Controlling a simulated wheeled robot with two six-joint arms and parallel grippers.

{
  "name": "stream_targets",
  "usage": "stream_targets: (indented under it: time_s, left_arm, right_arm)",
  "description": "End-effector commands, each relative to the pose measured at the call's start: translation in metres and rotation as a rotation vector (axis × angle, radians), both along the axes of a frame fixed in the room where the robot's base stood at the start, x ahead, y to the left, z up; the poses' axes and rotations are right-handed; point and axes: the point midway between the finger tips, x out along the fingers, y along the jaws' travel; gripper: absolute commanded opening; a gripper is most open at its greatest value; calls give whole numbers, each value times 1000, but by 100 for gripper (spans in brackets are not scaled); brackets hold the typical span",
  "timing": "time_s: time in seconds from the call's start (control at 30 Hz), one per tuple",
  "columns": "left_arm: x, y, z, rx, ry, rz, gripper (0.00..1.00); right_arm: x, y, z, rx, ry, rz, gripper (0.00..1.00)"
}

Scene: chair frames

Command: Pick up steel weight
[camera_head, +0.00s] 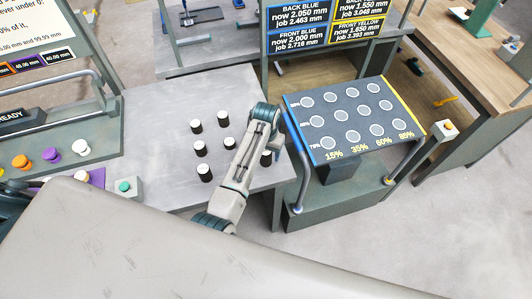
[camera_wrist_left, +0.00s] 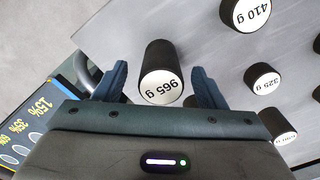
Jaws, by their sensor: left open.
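Several black cylindrical weights with white labelled tops stand on the grey table, among them one at the left front (camera_head: 204,172). The left wrist view shows a weight labelled 965 g (camera_wrist_left: 160,78) between the two blue fingers of my left gripper (camera_wrist_left: 159,72). The fingers are apart, with a gap on each side of the weight. A weight (camera_head: 266,159) beside my arm is partly hidden in the head view. The wrist view also shows weights labelled 410 g (camera_wrist_left: 246,12) and 325 g (camera_wrist_left: 263,80). My right gripper is out of view.
The grey table (camera_head: 150,115) has free room at its left and back. A dark board with round spots and percentages (camera_head: 353,118) stands on a cart to the right.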

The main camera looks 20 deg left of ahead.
Motion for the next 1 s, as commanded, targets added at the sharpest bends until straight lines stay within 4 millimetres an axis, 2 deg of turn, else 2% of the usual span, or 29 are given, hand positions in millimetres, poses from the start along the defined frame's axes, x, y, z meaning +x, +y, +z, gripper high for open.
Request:
stream_targets:
  time_s: [0.13, 0.37, 0.47, 0.7, 1.0]
  left_arm:
    - [1, 0, -13, 1, 0, 0, 65]
    - [1, 1, -16, 1, -2, 0, 65]
    - [1, 1, -15, 1, -2, 1, 49]
    - [1, 1, -15, 1, -2, 1, 2]
    - [2, 1, -13, 1, -6, 1, 0]
  right_arm:
    - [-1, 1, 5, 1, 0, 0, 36]
    - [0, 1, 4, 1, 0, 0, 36]
    - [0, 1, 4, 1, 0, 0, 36]
    - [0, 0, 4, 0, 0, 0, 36]
    - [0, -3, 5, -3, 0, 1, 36]
